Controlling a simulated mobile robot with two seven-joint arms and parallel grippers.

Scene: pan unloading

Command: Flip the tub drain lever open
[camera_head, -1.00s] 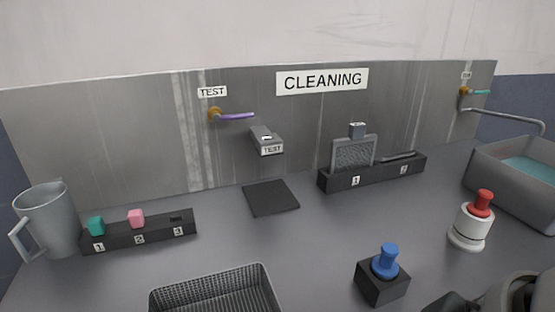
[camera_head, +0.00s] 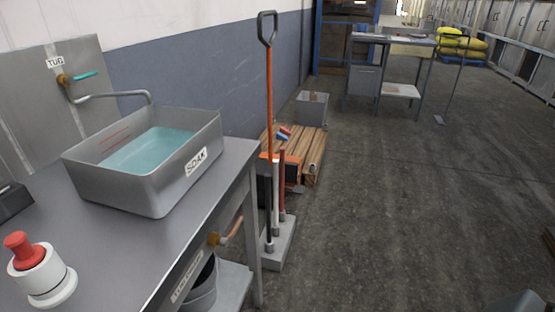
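A lever with a brass valve body and a copper-coloured handle (camera_head: 233,229) sticks out from the side of the steel table, below the tub. The handle points up and to the right. A white label (camera_head: 187,277) beside it is seen at a steep angle and is hard to read. The grey tub (camera_head: 165,190) stands on the table with blue-green water in it and a label reading SOAK. Neither of my grippers can be made out in the head view.
A red-and-white button-like piece (camera_head: 42,272) stands on the table (camera_head: 130,246). A tap with a teal handle (camera_head: 85,76) is on the wall panel. A bucket (camera_head: 202,290) sits under the table. A rack of long-handled tools (camera_head: 281,247) stands beside the table. Open floor (camera_head: 400,200) lies to the right.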

